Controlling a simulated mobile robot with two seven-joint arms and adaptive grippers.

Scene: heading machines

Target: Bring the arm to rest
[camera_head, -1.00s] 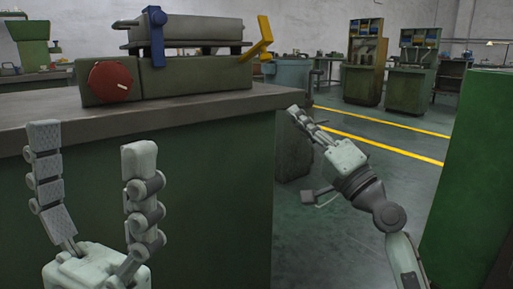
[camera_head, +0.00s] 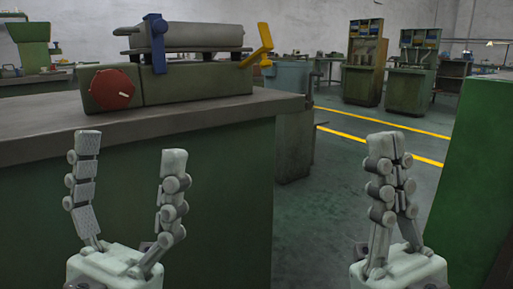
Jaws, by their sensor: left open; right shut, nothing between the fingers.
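My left gripper (camera_head: 130,146) points up in front of the green bench at the lower left. Its two fingers stand wide apart with nothing between them. My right gripper (camera_head: 388,138) points up at the lower right, over the floor between the bench and a green cabinet. Its fingers are together and hold nothing. Both grippers stand apart from each other, at about the same height. The arms behind them are below the picture.
The green bench (camera_head: 215,190) carries a green machine (camera_head: 195,86) with a red knob (camera_head: 113,88), a blue lever (camera_head: 157,42) and a yellow lever (camera_head: 262,45). A green cabinet (camera_head: 480,170) stands at the right edge. Open floor (camera_head: 320,210) lies between.

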